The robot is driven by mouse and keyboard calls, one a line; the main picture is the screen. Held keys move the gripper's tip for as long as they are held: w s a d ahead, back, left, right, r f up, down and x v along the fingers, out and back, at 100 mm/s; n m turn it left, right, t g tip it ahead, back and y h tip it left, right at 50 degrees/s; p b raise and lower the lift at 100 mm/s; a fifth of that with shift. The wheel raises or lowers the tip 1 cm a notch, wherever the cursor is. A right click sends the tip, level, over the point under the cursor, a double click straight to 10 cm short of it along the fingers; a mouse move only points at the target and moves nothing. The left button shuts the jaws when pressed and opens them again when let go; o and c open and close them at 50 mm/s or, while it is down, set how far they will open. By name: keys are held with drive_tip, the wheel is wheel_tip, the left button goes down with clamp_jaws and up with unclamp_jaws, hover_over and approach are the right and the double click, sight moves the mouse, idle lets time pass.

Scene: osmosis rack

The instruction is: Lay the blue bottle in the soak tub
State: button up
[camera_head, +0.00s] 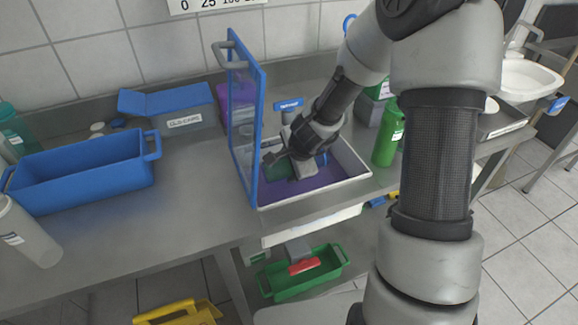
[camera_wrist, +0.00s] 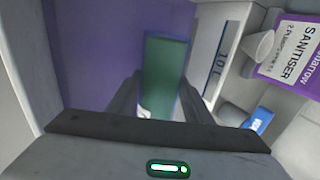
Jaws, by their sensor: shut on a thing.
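The soak tub (camera_head: 352,164) is a white-rimmed tray with purple liquid or lining, and a blue-framed clear panel (camera_head: 246,130) stands upright at its left. My gripper (camera_head: 284,166) reaches down inside the tub's outline. It is shut on a dark green thing (camera_head: 281,171), low over the purple. In the wrist view my gripper (camera_wrist: 160,100) has a finger on each side of the green thing (camera_wrist: 165,72), which looks flat and rectangular with bluish edges. I cannot tell whether it touches the tub floor. No plainly blue bottle shows; I cannot tell whether the held thing is it.
A green bottle (camera_head: 387,144) stands just right of the tub. A green crate (camera_head: 300,282) sits below. Some counter is clear between the blue crate and tub.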

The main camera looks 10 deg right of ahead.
drive_tip(key=shift+f+b, duration=4.65)
drive_tip(key=shift+f, duration=0.25)
drive_tip(key=shift+s+f, duration=0.1)
